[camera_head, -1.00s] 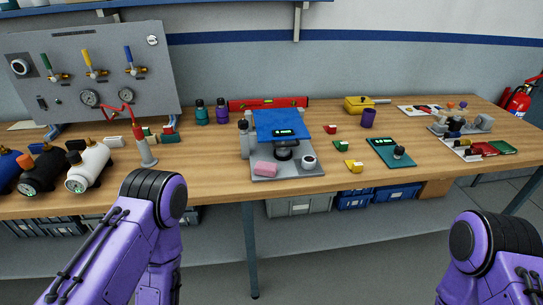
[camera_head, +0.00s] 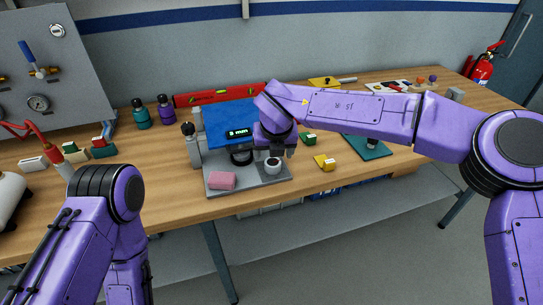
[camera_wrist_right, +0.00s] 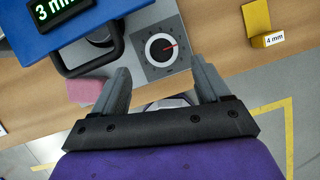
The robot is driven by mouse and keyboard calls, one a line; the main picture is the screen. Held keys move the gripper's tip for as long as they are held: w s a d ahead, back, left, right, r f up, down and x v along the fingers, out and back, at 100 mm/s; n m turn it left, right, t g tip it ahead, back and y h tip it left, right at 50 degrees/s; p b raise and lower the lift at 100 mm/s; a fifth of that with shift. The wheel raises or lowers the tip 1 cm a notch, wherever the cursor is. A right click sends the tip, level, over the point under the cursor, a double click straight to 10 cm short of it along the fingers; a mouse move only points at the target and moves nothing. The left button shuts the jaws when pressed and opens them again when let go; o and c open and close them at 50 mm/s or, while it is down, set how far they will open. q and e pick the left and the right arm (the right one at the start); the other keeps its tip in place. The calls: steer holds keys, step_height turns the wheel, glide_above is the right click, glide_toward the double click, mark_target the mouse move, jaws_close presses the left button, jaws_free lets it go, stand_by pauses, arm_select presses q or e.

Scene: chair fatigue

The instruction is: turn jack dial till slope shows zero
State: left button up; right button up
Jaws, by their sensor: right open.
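The jack has a grey base (camera_head: 262,190) and a blue top plate (camera_head: 226,116). Its slope display (camera_head: 239,132) glows green; in the right wrist view the display (camera_wrist_right: 57,10) reads 3 mm. The dial (camera_head: 273,164) is a round knob at the base's right front corner. In the wrist view the dial (camera_wrist_right: 161,49) is black with a red pointer toward the right, ringed by dark marks. My right gripper (camera_head: 284,150) is over the dial. In the wrist view this gripper (camera_wrist_right: 160,70) is open, its fingers either side of the dial, apparently not touching. My left gripper is out of view.
A pink block (camera_head: 221,181) lies on the base's front left. A yellow 4 mm block (camera_head: 325,162) and a green block (camera_head: 308,139) sit to the right. A red level (camera_head: 215,94) lies behind. Bottles (camera_head: 141,114) stand back left.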

mark_target(273, 163)
steer(key=p+x, duration=0.1)
steer(key=x, duration=0.5)
steer(key=shift+w+d, duration=0.1)
steer(key=shift+d, duration=0.05)
steer(key=c, duration=1.1)
steer(key=shift+o, duration=0.3)
